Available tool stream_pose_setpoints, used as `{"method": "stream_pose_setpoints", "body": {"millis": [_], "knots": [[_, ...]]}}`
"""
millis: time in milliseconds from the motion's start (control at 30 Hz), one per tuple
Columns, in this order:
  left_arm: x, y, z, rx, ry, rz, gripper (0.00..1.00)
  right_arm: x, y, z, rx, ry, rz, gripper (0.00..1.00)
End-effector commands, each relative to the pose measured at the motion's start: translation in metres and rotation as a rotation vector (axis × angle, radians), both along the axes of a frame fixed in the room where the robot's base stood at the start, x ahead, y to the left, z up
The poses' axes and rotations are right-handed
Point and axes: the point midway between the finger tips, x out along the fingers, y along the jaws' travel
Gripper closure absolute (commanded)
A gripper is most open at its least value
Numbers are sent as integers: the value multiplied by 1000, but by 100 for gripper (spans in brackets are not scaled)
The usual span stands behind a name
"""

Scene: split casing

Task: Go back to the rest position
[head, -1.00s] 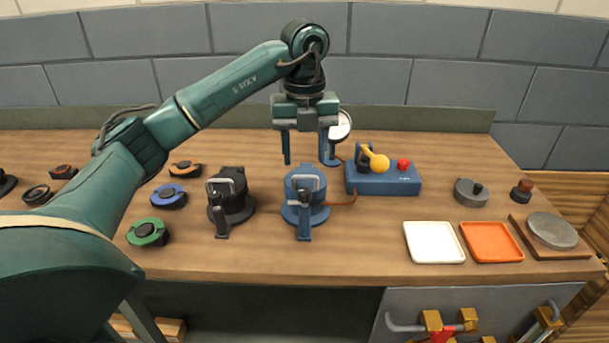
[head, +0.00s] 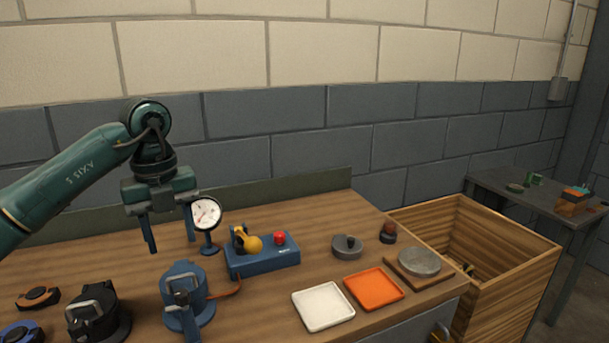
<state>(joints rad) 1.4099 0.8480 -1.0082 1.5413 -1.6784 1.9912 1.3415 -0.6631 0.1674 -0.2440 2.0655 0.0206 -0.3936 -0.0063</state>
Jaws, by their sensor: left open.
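My left gripper (head: 171,232) is open and empty. It hangs fingers down above the workbench (head: 290,220), behind and above the blue clamp fixture (head: 184,292), and touches nothing that I can see. The left arm comes in from the left edge. My right gripper is not in view.
A dial gauge (head: 206,214) stands just right of the gripper. A blue box (head: 262,258) with a yellow lever, a black clamp fixture (head: 97,310), a white tray (head: 323,306) and an orange tray (head: 373,289) are on the bench. A wooden crate (head: 520,270) stands to the right.

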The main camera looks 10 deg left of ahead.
Motion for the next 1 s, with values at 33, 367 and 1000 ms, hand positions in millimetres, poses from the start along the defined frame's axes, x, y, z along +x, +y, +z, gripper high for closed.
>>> {"method": "stream_pose_setpoints", "body": {"millis": [33, 367, 1000], "knots": [[0, -13, -11, -37, 9, -38, 51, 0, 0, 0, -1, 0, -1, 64], [-51, -204, -92, -859, 33, -421, 51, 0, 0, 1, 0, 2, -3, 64], [-63, -224, -162, -1860, -360, 1094, 51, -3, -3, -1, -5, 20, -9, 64]]}}
